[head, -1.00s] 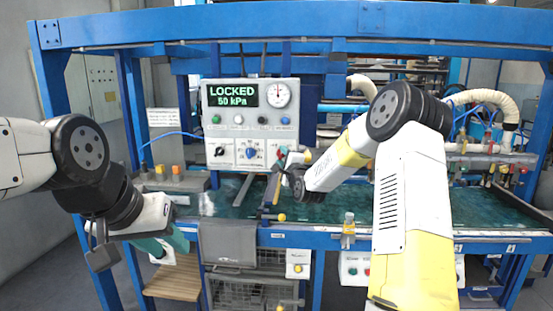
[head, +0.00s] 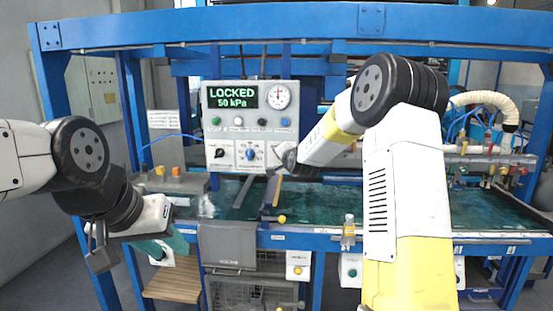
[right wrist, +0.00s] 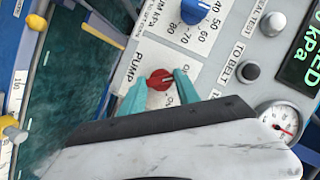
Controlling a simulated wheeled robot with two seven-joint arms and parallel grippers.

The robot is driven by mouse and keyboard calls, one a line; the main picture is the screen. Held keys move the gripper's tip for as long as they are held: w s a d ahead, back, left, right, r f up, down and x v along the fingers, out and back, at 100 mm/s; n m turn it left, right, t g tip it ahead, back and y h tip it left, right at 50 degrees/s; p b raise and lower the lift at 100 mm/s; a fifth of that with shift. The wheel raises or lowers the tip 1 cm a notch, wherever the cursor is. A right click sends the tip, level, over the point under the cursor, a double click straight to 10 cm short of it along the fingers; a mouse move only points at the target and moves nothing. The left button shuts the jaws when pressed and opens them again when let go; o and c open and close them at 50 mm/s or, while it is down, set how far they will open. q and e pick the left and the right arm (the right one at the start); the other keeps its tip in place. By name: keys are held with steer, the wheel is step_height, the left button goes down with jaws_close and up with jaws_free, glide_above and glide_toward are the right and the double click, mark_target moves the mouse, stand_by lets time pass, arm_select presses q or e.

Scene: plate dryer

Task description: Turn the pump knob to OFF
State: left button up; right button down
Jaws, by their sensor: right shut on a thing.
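The red pump knob (right wrist: 160,80) shows in the right wrist view, on a white plate (right wrist: 128,74) lettered PUMP. My right gripper (right wrist: 160,88) has its two teal fingers shut on the knob, one on each side. The small position lettering near the knob is partly covered and too small to read surely. In the head view my right wrist hides the knob and the fingers. My left gripper (head: 167,244) hangs at lower left in the head view, away from the panel; its finger gap is unclear.
The control panel (head: 249,109) reads LOCKED, 50 kPa, with a gauge (head: 278,96) beside it. A blue dial (head: 250,154) and a black knob (head: 220,153) sit left of the pump plate. The blue frame beam (head: 290,26) crosses above my arms.

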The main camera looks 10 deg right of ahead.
steer(key=shift+a+n+g, duration=0.1)
steer(key=shift+n+g, duration=0.2)
steer(key=shift+n, duration=0.2)
steer(key=shift+h, duration=0.3)
steer(key=c, duration=0.9)
jaws_free()
steer(key=shift+s, duration=0.1)
steer(key=v, duration=0.7)
steer(key=shift+s+r, duration=0.1)
steer(key=shift+s, duration=0.2)
steer(key=shift+s, duration=0.1)
